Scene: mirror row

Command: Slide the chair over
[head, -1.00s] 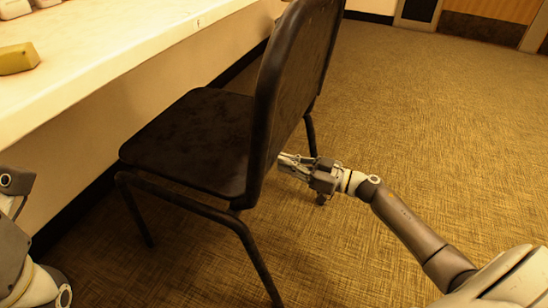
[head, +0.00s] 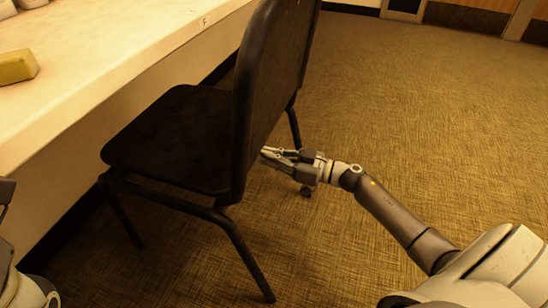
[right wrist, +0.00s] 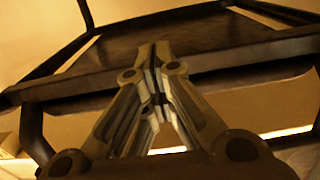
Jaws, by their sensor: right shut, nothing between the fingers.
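A dark chair (head: 176,138) stands on the carpet with its seat toward the counter and its backrest (head: 279,75) toward the right. My right gripper (head: 266,154) is shut and empty, with its fingertips at the lower part of the backrest's outer side. I cannot tell if they touch it. In the right wrist view the shut fingers (right wrist: 157,55) point toward the chair's dark frame and seat (right wrist: 220,35). Part of my left arm shows at the lower left edge of the head view, but its gripper is out of view.
A long pale counter (head: 110,65) runs along the wall on the left, with a yellow-green block (head: 16,66) on it. The chair's seat is close to the counter's front. Open carpet (head: 430,120) lies to the right and behind. Doors stand at the far right.

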